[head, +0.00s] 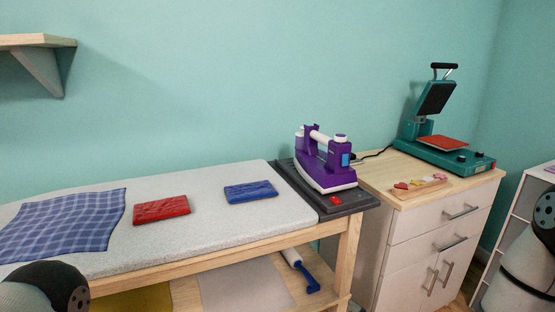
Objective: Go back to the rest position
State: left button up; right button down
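Neither of my grippers shows in the head view. Only a rounded dark and white part of my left arm is at the lower left corner, and a part of my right arm is at the right edge. Whether either gripper is open or shut is hidden. The grey padded ironing table (200,240) stands in front of me. A blue checked cloth (62,225), a red folded cloth (161,210) and a blue folded cloth (250,191) lie on it. A purple iron (325,165) sits on a dark base (345,203) at the table's right end.
A lint roller (298,268) lies on the table's lower shelf. A wall shelf (35,42) is at the upper left. A white shelf unit (518,215) stands far right.

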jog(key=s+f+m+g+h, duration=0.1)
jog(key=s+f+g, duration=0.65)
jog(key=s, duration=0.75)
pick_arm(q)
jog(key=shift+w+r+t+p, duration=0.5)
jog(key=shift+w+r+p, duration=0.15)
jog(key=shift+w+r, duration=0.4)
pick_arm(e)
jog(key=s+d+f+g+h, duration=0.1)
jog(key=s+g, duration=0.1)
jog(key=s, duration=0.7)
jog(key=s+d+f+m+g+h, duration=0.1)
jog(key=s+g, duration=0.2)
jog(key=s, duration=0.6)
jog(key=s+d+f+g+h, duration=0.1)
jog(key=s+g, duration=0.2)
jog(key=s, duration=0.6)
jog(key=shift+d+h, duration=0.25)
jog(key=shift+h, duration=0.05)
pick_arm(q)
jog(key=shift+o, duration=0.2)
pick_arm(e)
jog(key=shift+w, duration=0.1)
